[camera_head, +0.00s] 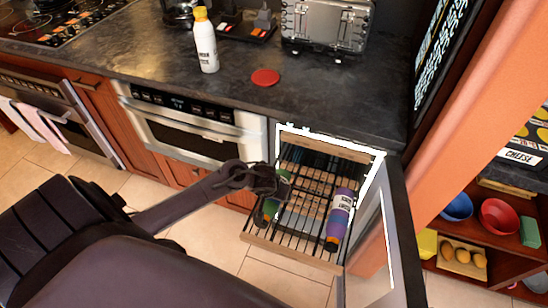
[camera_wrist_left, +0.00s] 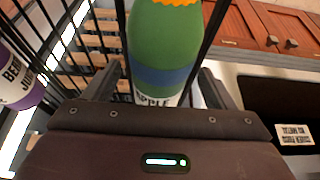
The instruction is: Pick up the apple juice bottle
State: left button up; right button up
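The apple juice bottle (camera_head: 271,208) is green with an orange end and lies in the left part of the pulled-out slatted drawer. In the left wrist view the apple juice bottle (camera_wrist_left: 166,45) fills the top middle, its white label reading "APPLE" partly hidden by the gripper body. My left gripper (camera_head: 266,180) is at the bottle and covers part of it. In the wrist view its fingers (camera_wrist_left: 160,85) are apart, one on each side of the bottle's labelled end, with small gaps visible. My right gripper is not in view.
A purple bottle (camera_head: 340,215) lies in the right part of the drawer (camera_head: 295,258). An open glass door (camera_head: 372,250) stands at the drawer's right. The counter (camera_head: 150,55) above holds a white bottle (camera_head: 206,45) and a red disc (camera_head: 265,77).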

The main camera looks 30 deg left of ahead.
pick_arm(q)
jog(key=c, duration=1.3)
